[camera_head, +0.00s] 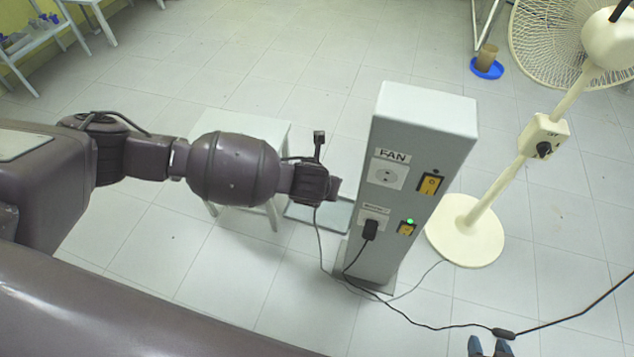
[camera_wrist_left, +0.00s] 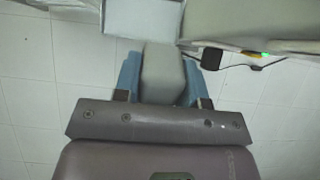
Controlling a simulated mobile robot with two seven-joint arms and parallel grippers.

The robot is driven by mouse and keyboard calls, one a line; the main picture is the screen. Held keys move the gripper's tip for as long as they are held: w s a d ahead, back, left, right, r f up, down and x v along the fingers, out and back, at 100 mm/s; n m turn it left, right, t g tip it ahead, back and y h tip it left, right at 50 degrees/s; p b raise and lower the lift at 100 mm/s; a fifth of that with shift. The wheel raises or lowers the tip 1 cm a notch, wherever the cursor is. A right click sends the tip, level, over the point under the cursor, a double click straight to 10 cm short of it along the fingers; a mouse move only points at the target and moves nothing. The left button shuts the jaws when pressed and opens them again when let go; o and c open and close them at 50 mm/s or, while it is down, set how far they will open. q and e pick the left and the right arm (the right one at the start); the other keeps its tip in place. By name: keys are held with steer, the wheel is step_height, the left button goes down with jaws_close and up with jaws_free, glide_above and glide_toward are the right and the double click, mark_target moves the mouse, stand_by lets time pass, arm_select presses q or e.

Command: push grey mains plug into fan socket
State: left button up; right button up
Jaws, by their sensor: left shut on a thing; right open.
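The fan socket (camera_head: 386,174) is a round, empty outlet under the FAN label on the front of the grey column (camera_head: 425,112). My left gripper (camera_head: 333,188) is left of the column, slightly below that socket's height in the picture, with a visible gap. In the left wrist view, the blue fingers of my left gripper (camera_wrist_left: 160,82) are shut on the grey mains plug (camera_wrist_left: 162,72). In the head view the gripper largely hides the plug, and a thin grey cable hangs below. My right gripper (camera_head: 490,347) shows its blue fingertips at the bottom edge, apart and empty.
A black plug (camera_head: 369,229) sits in the lower socket, beside a switch with a green light (camera_head: 409,223). The cream fan stand (camera_head: 466,230) is right of the column. A white table (camera_head: 240,125) stands behind my left arm. Cables cross the floor.

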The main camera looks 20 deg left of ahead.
arm_select(q)
steer(key=s+d+r+t+p, duration=0.2)
steer(key=d+t, duration=0.2)
steer(key=d, duration=0.1)
steer(key=shift+s+d+t, duration=0.25)
steer(key=shift+d+t, duration=0.05)
steer(key=shift+d, duration=0.05)
arm_select(e)
steer(key=shift+t, duration=0.4)
steer(key=r, duration=0.1)
steer(key=w+r, duration=0.1)
steer(key=r, duration=0.2)
steer(key=shift+w+r, duration=0.1)
steer(key=shift+w, duration=0.15)
arm_select(q)
steer(key=s+d+r+t, duration=0.1)
steer(key=s+d+t, duration=0.1)
steer(key=d+t, duration=0.3)
steer(key=shift+s+d+r+t, duration=0.25)
steer(key=shift+d+r+t, duration=0.15)
steer(key=shift+d, duration=0.55)
arm_select(e)
steer(key=shift+s+f, duration=0.2)
steer(key=shift+f, duration=0.4)
arm_select(q)
steer(key=shift+d, duration=0.15)
